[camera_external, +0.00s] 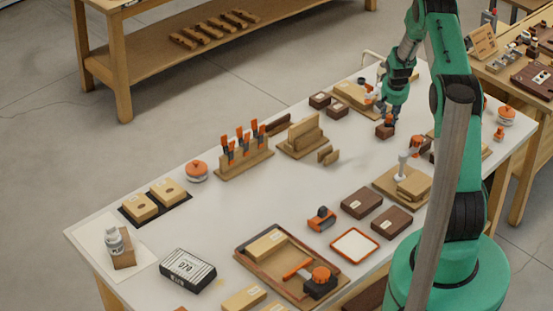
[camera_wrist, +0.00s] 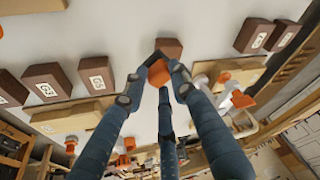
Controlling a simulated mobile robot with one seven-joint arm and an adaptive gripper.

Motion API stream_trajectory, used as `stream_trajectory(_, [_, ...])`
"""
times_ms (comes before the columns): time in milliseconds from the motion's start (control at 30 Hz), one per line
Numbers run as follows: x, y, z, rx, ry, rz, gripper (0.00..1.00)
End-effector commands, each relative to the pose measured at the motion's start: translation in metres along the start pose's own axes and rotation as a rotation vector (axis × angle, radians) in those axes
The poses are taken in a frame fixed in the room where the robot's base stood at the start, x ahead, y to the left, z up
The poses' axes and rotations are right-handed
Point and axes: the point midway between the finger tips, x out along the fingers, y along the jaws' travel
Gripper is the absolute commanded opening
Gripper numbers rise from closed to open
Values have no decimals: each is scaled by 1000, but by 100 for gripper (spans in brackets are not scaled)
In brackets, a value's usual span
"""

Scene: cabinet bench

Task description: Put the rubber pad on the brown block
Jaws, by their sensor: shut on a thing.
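My gripper (camera_external: 388,119) points down at the far right part of the white bench, over a small brown block (camera_external: 385,131). In the wrist view, my gripper's blue-grey fingers (camera_wrist: 158,68) close around an orange piece (camera_wrist: 158,73), which looks like the rubber pad. The brown block (camera_wrist: 168,47) shows just beyond the fingertips. The orange piece (camera_external: 389,118) appears directly above the block in the external view. I cannot tell whether it touches the block, and the fingers hide part of both.
Two small dark brown blocks (camera_external: 319,101) (camera_external: 336,111) and a tan board (camera_external: 355,95) stand left of my gripper. An orange-topped tool (camera_external: 416,143) and a wooden tray (camera_external: 402,184) stand to its right and front. The bench middle (camera_external: 270,190) is fairly clear.

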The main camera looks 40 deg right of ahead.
Motion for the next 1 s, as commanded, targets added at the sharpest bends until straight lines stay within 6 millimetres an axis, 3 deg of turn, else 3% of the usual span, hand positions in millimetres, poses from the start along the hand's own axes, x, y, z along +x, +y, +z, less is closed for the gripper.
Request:
stream_trajectory(333, [19,-5,-37,0,0,0,1])
stream_trajectory(867, [21,-6,-43,0,0,0,1])
stream_trajectory(1000, [31,-6,-44,0,-4,0,1])
